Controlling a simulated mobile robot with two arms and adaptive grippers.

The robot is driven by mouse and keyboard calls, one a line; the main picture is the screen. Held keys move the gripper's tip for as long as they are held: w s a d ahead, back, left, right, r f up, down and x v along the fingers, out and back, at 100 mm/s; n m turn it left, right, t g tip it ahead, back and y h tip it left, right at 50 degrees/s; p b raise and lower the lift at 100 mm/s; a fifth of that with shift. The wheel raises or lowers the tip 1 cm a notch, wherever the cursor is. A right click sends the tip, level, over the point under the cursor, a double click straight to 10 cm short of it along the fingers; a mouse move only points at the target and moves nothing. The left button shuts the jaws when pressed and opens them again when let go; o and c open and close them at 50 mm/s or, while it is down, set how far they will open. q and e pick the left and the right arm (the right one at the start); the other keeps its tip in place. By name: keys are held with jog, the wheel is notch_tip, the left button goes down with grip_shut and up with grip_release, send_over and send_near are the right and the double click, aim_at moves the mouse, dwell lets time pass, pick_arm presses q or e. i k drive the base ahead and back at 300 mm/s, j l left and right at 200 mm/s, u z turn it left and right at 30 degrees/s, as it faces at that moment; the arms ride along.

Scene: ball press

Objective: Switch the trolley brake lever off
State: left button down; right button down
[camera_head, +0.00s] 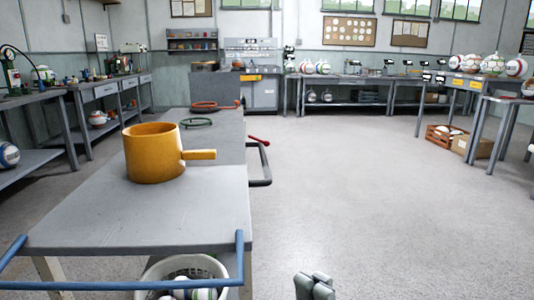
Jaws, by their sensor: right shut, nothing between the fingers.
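A grey trolley (90,222) with a blue push handle (120,284) stands in the left foreground. A short red lever (259,140) sticks out at the right side of the grey bench or trolley top behind it, above a dark bar handle (264,168). It looks like the brake lever, but I cannot tell its setting. My right gripper (313,284) is at the bottom edge, right of the trolley. It is shut and empty, well apart from the red lever. My left gripper is out of view.
An orange cup-shaped part with a side handle (152,153) stands on the trolley. A white basket of balls (190,266) sits below. A red ring (205,105) and a green ring (196,122) lie farther back. The floor (370,200) to the right is clear.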

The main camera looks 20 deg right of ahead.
aim_at(266, 144)
jog(key=i+l+u, duration=0.1)
jog(key=l, duration=0.95)
jog(key=l+u, duration=0.15)
jog(key=l, duration=0.9)
jog(key=i+l+u, duration=0.1)
jog(key=i+l, duration=0.3)
jog(key=i+l+u, duration=0.1)
jog(key=i+l, duration=0.65)
jog(key=l, duration=0.2)
jog(key=i+l+u, duration=0.15)
jog(key=i+l, duration=0.35)
jog(key=i, duration=0.15)
jog(key=i+l, duration=0.15)
jog(key=i, duration=0.15)
jog(key=j+u, duration=0.05)
